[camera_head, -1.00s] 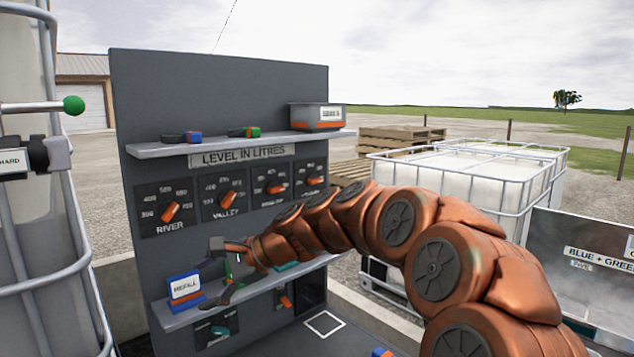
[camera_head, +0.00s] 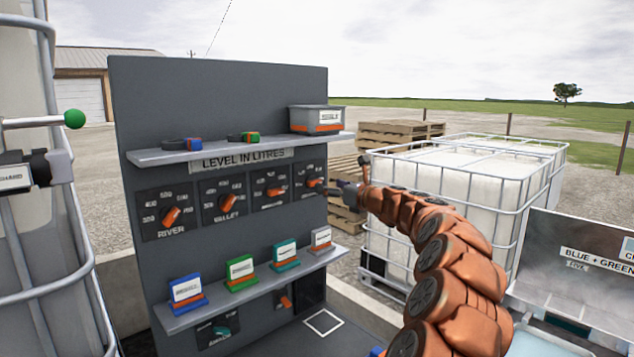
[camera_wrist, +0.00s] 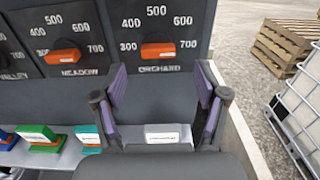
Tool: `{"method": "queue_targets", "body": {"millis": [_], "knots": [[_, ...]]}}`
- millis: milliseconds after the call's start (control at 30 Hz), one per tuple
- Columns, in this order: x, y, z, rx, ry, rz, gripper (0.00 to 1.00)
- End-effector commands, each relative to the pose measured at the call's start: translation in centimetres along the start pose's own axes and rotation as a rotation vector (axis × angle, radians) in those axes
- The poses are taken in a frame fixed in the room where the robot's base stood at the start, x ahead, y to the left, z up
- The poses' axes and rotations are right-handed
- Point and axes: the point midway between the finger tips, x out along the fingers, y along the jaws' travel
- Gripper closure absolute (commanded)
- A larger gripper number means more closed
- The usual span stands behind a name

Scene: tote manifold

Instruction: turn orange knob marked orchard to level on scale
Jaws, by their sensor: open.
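The orange knob marked ORCHARD (camera_wrist: 158,51) is the rightmost dial on the grey panel (camera_head: 150,110). In the wrist view its bar lies nearly level, between 300 at left and 700 at right, with 500 at the top. In the head view my gripper (camera_head: 338,190) is just right of the dial.
The MEADOW knob (camera_wrist: 64,56) is to the left, with VALLEY (camera_head: 228,202) and RIVER (camera_head: 172,215) beyond. Labelled blocks stand on the lower shelf (camera_head: 250,290); the upper shelf (camera_head: 165,155) juts out above the dials. A caged white tank (camera_head: 470,180) stands at right.

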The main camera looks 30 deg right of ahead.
Motion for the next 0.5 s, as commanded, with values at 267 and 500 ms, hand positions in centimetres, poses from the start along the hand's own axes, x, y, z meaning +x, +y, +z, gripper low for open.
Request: {"method": "queue_targets", "body": {"millis": [267,500], "knots": [[3.6,0.2,0.0,0.000,0.004,0.003,0.27],[5.4,0.1,0.1,-0.003,0.001,0.002,0.27]]}}
